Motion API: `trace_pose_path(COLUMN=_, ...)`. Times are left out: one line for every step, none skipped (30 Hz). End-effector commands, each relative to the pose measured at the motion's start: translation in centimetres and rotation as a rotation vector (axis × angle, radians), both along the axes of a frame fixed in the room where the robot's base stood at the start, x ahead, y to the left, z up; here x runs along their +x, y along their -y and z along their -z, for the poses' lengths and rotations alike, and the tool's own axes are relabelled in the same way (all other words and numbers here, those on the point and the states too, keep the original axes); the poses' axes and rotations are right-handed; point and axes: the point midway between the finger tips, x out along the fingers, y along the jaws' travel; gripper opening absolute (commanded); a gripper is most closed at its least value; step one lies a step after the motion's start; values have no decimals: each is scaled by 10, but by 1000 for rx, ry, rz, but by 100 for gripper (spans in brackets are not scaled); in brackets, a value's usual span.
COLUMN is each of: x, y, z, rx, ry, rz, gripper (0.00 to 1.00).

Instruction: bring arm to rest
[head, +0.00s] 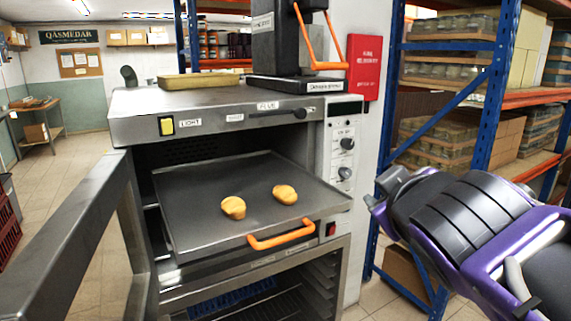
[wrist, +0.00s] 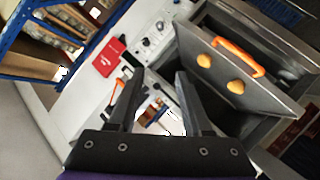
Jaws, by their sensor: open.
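My gripper (wrist: 153,100) is open, with nothing between its two dark fingers in the wrist view. In the head view my purple and grey arm comes in from the right, and its end (head: 380,190) hangs in the air to the right of the oven. The steel oven (head: 220,128) has its door (head: 75,240) swung open to the left. A dark tray (head: 215,190) with an orange handle (head: 283,235) sticks out of the oven and carries two golden buns (head: 233,207) (head: 285,194). The gripper is apart from all of these.
Blue racking (head: 490,90) with jars and boxes stands behind my arm on the right. A machine with an orange lever (head: 318,65) and a yellowish tray (head: 198,80) sit on top of the oven. A red sign (head: 364,67) hangs beside it. The tiled floor at left is largely clear.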

Motion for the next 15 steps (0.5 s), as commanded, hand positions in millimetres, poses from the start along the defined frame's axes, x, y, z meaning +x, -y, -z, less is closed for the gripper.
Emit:
trace_pose_path(x=0, y=-1, z=0, rx=0, ry=-2, rz=0, gripper=50)
trace_pose_path(x=-1, y=0, z=1, rx=3, ry=-6, rz=2, gripper=50)
trace_pose_path(x=-2, y=1, z=4, rx=13, ry=-19, rz=13, gripper=50)
trace_pose_path(x=-4, y=3, z=9, rx=28, ry=-35, rz=27, gripper=50)
trace_pose_path(x=-6, y=6, z=15, rx=50, ry=-60, rz=48, gripper=50)
trace_pose_path(x=-11, y=11, z=26, rx=89, ry=-103, rz=82, gripper=50)
trace_pose_path(x=-16, y=15, z=37, rx=124, ry=-145, rz=114, gripper=50)
trace_pose_path(x=-22, y=18, z=49, rx=166, ry=-193, rz=147, gripper=50)
trace_pose_path(x=-32, y=20, z=65, rx=224, ry=-260, rz=191, gripper=50)
trace_pose_path(x=-40, y=21, z=76, rx=269, ry=-312, rz=222, gripper=50)
trace_pose_path(x=-48, y=20, z=87, rx=312, ry=-363, rz=249, gripper=50)
trace_pose_path(x=-59, y=18, z=100, rx=367, ry=-429, rz=281, gripper=50)
trace_pose_path(x=-67, y=15, z=109, rx=405, ry=-476, rz=301, gripper=50)
trace_pose_path(x=-75, y=12, z=117, rx=439, ry=-519, rz=318, gripper=50)
trace_pose_path(x=-84, y=8, z=125, rx=480, ry=-570, rz=335, gripper=50)
